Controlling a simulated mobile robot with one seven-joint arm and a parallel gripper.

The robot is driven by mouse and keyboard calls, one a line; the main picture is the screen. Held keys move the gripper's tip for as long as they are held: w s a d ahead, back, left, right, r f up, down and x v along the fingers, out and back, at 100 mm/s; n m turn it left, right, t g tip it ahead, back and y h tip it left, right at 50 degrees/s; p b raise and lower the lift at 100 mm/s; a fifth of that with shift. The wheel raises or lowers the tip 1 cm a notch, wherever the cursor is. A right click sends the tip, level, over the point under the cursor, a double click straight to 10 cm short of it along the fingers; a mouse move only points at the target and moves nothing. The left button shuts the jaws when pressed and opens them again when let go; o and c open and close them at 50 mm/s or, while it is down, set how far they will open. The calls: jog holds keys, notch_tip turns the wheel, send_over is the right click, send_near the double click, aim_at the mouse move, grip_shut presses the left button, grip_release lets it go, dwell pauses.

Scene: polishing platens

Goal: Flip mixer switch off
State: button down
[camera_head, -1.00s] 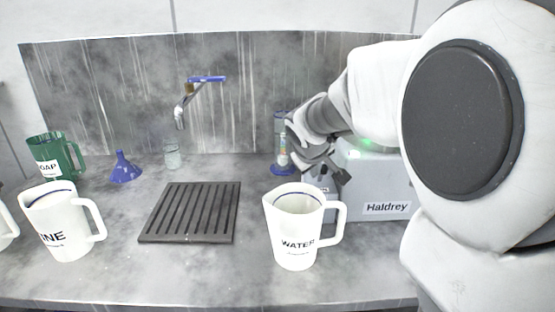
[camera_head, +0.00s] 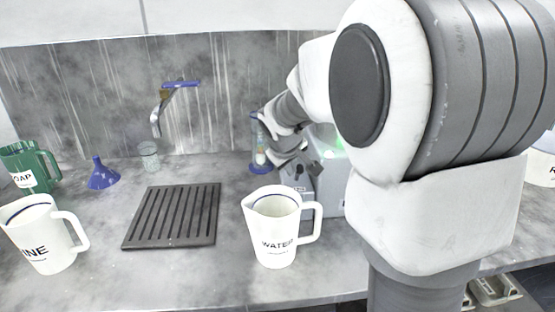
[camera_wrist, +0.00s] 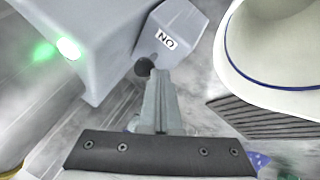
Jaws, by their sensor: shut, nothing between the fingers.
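The mixer is a grey box (camera_head: 330,178), partly hidden behind my arm in the head view. In the wrist view its grey body (camera_wrist: 105,35) has a lit green lamp (camera_wrist: 68,47). A smaller angled housing (camera_wrist: 180,30) bears an "ON" label, which reads upside down. A dark round switch knob (camera_wrist: 144,67) sticks out at the housing's lower corner. My gripper (camera_wrist: 158,76) is shut and empty, its tips right beside the knob; I cannot tell if they touch. In the head view my gripper (camera_head: 296,160) is at the mixer's left front.
A white WATER jug (camera_head: 275,230) stands close in front of the mixer; its rim (camera_wrist: 235,65) shows in the wrist view. A blue-based bottle (camera_head: 259,150) stands behind my gripper. A dark drain grate (camera_head: 172,215), blue funnel (camera_head: 101,175) and another white jug (camera_head: 35,240) are to the left.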

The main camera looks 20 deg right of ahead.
jog(key=shift+w+r+p, duration=0.1)
jog(key=shift+r+p, duration=0.1)
jog(key=shift+p, duration=0.15)
jog(key=w+r+g+p, duration=0.1)
jog(key=p, duration=0.5)
jog(key=shift+d+r+g, duration=0.1)
jog(key=shift+d+g, duration=0.05)
jog(key=shift+g, duration=0.15)
jog(key=w+g+p, duration=0.1)
jog(key=p, duration=0.3)
jog(key=w+g+p, duration=0.1)
jog(key=p, duration=0.3)
jog(key=shift+d+r+y, duration=0.2)
jog(key=shift+r+y, duration=0.05)
jog(key=shift+y, duration=0.15)
jog(key=w+g+p, duration=0.1)
jog(key=p, duration=0.1)
jog(key=w+g+p, duration=0.1)
jog(key=p, duration=0.1)
jog(key=shift+d+n+g+y+p, duration=0.2)
jog(key=shift+n+g+y+p, duration=0.1)
jog(key=shift+g+p, duration=0.1)
jog(key=shift+w+d+f, duration=0.15)
jog(key=shift+w+f, duration=0.15)
jog(key=shift+w, duration=0.5)
jog(key=shift+r, duration=0.1)
jog(key=shift+r+p, duration=0.65)
jog(key=shift+r, duration=0.1)
